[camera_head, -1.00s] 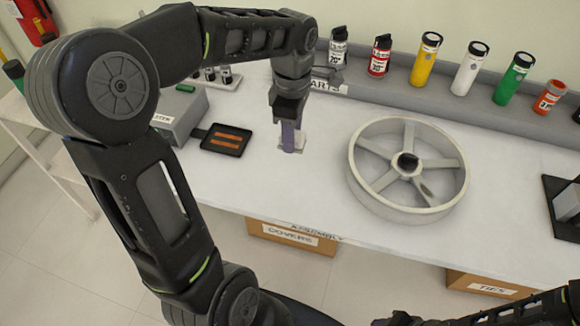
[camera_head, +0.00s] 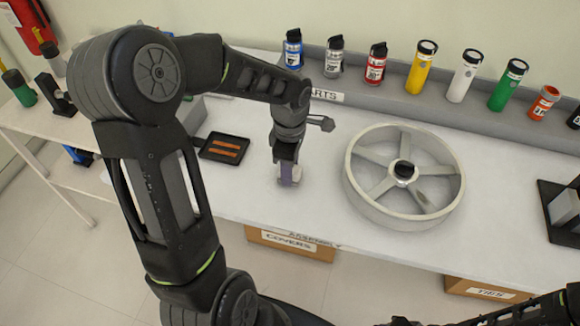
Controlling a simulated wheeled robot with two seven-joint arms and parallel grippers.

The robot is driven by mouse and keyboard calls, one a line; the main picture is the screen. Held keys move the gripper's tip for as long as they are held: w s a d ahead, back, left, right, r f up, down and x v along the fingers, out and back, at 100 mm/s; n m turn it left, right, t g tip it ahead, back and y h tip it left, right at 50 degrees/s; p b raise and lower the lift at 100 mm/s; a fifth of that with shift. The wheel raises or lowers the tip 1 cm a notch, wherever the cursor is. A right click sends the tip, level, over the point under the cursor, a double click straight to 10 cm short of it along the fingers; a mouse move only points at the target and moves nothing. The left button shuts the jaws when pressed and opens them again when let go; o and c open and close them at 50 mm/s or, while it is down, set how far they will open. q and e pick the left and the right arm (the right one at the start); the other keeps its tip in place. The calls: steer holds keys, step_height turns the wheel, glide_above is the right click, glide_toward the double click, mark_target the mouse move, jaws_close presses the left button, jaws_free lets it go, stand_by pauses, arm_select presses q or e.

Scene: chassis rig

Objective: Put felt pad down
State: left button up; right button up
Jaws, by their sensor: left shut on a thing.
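My left gripper (camera_head: 288,180) points straight down over the white bench, left of the spoked wheel. It is shut on a small pale piece, seemingly the felt pad (camera_head: 296,174), which shows beside the purple-grey fingers. The fingers hide much of it. The fingertips are at or just above the bench top; I cannot tell whether the pad touches it. Part of my right arm (camera_head: 500,310) shows along the bottom right edge, and the state of its gripper cannot be made out.
A grey spoked wheel (camera_head: 357,196) lies on the bench (camera_head: 240,195), right of my left gripper. A black tray (camera_head: 206,153) with orange strips lies to the left. Several bottles stand on the rear ledge (camera_head: 400,98). Bare bench lies in front of the tray.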

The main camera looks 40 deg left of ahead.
arm_select(q)
steer(key=shift+f, duration=0.2)
steer(key=shift+f+b, duration=0.2)
steer(key=shift+b, duration=0.15)
steer(key=o, duration=1.2)
steer(key=shift+r, duration=0.15)
steer(key=shift+r+p, duration=0.1)
steer(key=shift+p, duration=0.2)
step_height(320, 180, up, 12)
steer(key=shift+r+b, duration=0.1)
steer(key=shift+b, duration=0.3)
